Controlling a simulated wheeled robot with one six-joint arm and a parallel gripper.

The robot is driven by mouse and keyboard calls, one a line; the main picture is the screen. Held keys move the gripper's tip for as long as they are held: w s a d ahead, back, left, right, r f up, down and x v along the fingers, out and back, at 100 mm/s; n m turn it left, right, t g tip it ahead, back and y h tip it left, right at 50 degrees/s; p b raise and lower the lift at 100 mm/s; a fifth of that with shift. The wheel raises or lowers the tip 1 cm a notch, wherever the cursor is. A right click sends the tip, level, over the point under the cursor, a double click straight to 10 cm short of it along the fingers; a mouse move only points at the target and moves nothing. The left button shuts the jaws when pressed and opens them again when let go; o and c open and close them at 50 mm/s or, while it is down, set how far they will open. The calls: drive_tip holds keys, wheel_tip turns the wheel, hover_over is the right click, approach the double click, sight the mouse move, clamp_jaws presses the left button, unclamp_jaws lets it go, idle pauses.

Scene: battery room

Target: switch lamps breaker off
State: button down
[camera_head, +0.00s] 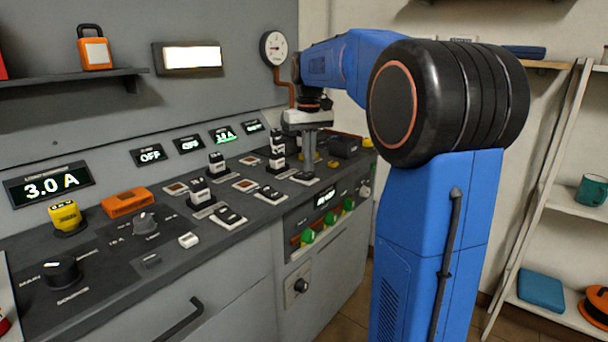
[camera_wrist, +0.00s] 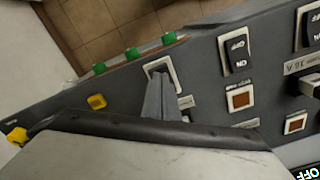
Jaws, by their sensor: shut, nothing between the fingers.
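My gripper (camera_head: 308,168) points straight down over the far part of the grey console, its fingers shut and empty. In the wrist view the closed fingertips (camera_wrist: 160,78) stand over a rocker switch in a white frame (camera_wrist: 158,66) and hide most of it. I cannot tell whether they touch it. A second black rocker (camera_wrist: 237,52), marked OFF and ON, sits beside it. In the head view, more rockers lie nearer along the console, one (camera_head: 269,193) and another (camera_head: 229,216). No label reading lamps is legible, so I cannot tell which switch is the lamps breaker.
Tall black-and-white handles (camera_head: 277,150) stand close left of my gripper. Green knobs (camera_head: 308,236) line the console front. Small displays (camera_head: 223,135) hang on the wall behind. A gauge with a copper pipe (camera_head: 274,48) is near my arm. A yellow knob (camera_wrist: 96,101) shows in the wrist view.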

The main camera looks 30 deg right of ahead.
sight(309, 175)
drive_tip(key=shift+f, duration=0.75)
idle(0.7)
drive_tip(key=shift+r, duration=3.5)
drive_tip(key=s+a+f+t, duration=0.1)
drive_tip(key=s+a+f, duration=0.4)
drive_tip(key=s, duration=0.5)
drive_tip(key=s+a+f+n+t, duration=0.1)
drive_tip(key=s+a+f+t, duration=0.1)
drive_tip(key=s+a+f, duration=0.3)
drive_tip(key=s+a+f+n+t, duration=0.1)
drive_tip(key=s+a+f, duration=0.4)
drive_tip(key=s+f, duration=0.7)
drive_tip(key=s, duration=0.3)
drive_tip(key=shift+a+t, duration=0.4)
drive_tip(key=shift+s+a, duration=0.1)
drive_tip(key=shift+a, duration=0.05)
